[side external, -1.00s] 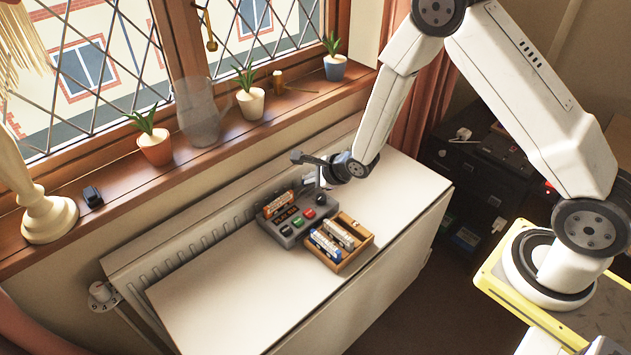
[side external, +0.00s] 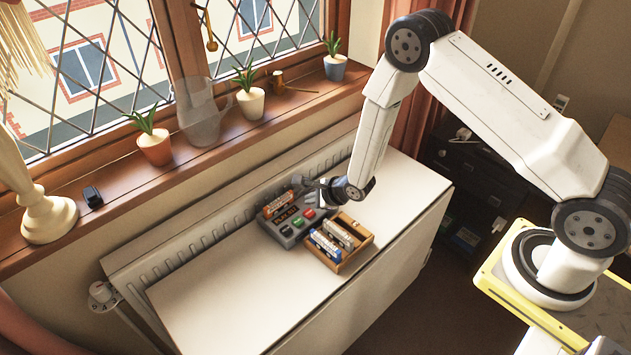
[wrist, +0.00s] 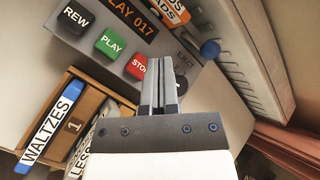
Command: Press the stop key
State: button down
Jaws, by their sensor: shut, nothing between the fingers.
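The tape player (side external: 285,228) sits on the white table, and its keys show close in the wrist view. The red stop key (wrist: 138,66) is labelled STO, with the end of its word hidden behind my fingers. It also shows as a small red patch in the side view (side external: 310,213). My gripper (wrist: 160,62) is shut and empty, its fingertips just right of the stop key, over its right edge in the wrist view. I cannot tell whether they touch it. In the side view my gripper (side external: 322,188) is low over the player's right end.
Beside the red key are a green PLAY key (wrist: 111,43) and a black REW key (wrist: 76,17). The display (wrist: 127,12) reads PLAY 017. A wooden tray (side external: 353,258) of cassettes stands right beside the player. The table (side external: 230,300) is clear in front.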

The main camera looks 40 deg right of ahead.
aim_at(307, 210)
jog(key=shift+f, duration=0.95)
jog(key=shift+f, duration=1)
dwell(2.7)
jog(key=shift+r, duration=0.95)
jog(key=shift+r, duration=0.2)
jog(key=shift+r, duration=2.35)
